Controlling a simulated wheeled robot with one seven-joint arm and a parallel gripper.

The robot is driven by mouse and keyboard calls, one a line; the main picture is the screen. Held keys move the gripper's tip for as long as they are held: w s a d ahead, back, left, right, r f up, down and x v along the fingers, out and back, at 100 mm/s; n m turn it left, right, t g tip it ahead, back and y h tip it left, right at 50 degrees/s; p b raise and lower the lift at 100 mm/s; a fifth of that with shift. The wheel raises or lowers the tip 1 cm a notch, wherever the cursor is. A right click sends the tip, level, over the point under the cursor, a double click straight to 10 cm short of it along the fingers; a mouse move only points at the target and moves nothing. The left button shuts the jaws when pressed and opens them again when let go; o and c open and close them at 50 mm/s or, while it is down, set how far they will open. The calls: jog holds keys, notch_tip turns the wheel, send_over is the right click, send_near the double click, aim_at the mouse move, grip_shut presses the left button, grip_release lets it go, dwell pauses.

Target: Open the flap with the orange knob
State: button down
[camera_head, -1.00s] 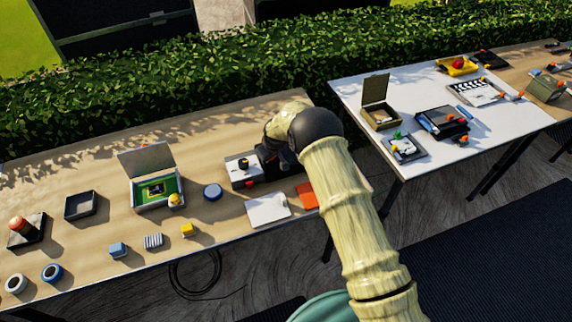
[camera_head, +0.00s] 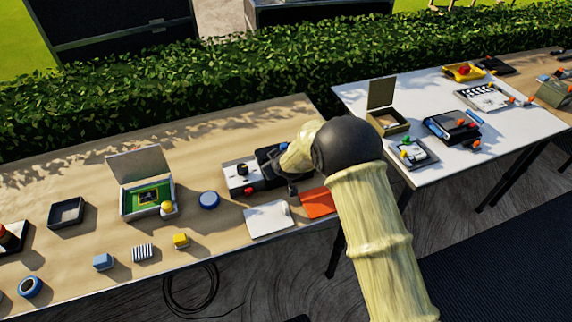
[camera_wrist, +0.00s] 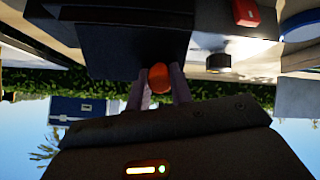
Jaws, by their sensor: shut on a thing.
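The orange knob (camera_wrist: 158,77) sits between the two fingertips of my gripper (camera_wrist: 159,84) in the wrist view, and the fingers are shut on it. A dark flat panel (camera_wrist: 122,45), apparently the flap, is just above the knob in that view. How far it is open is hard to tell. In the head view, the white-topped device (camera_head: 238,176) with a black knob and a red part stands on the wooden table. My gripper reaches its dark right-hand part from the right. My arm hides the knob and much of the flap there.
A white panel (camera_head: 268,220) and an orange sheet (camera_head: 317,203) lie in front of the device. A blue round object (camera_head: 209,200) is to its left. A white table (camera_head: 455,165) with several items stands at the right. A hedge (camera_head: 200,95) runs behind.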

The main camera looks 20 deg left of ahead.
dwell(0.3)
jog(key=c, duration=1.2)
grip_release()
jog(key=shift+c, duration=0.2)
jog(key=shift+d, duration=0.1)
jog(key=b+v, duration=0.3)
jog(key=v, duration=1.4)
jog(key=shift+s+d, duration=0.15)
jog(key=shift+s, duration=0.05)
jog(key=shift+d, duration=0.1)
